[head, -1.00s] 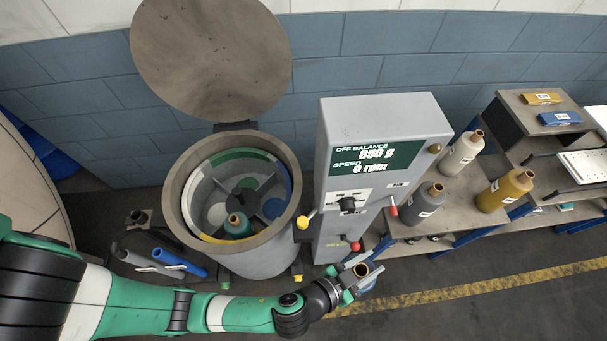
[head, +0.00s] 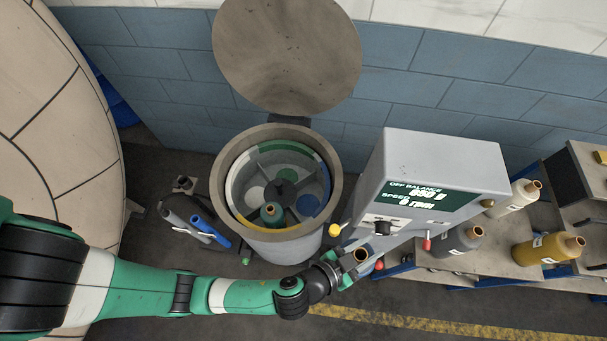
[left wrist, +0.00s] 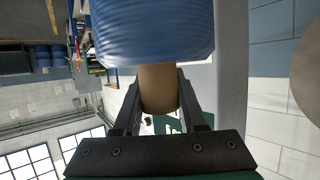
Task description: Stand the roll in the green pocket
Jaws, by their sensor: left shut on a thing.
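My left gripper (head: 352,266) is shut on the brown core end of a blue roll (left wrist: 152,30). The drum's inner basket has coloured rim sections; the green section (head: 302,149) is at the back. White and blue sections are at the sides, yellow at the front left. A green roll (head: 271,214) with a brown core stands in the basket's front part. My right gripper is not in view.
The round lid (head: 286,52) is raised behind the drum. The grey console (head: 440,165) with levers stands right of the drum. Grey and blue tubes (head: 208,229) are left of the drum.

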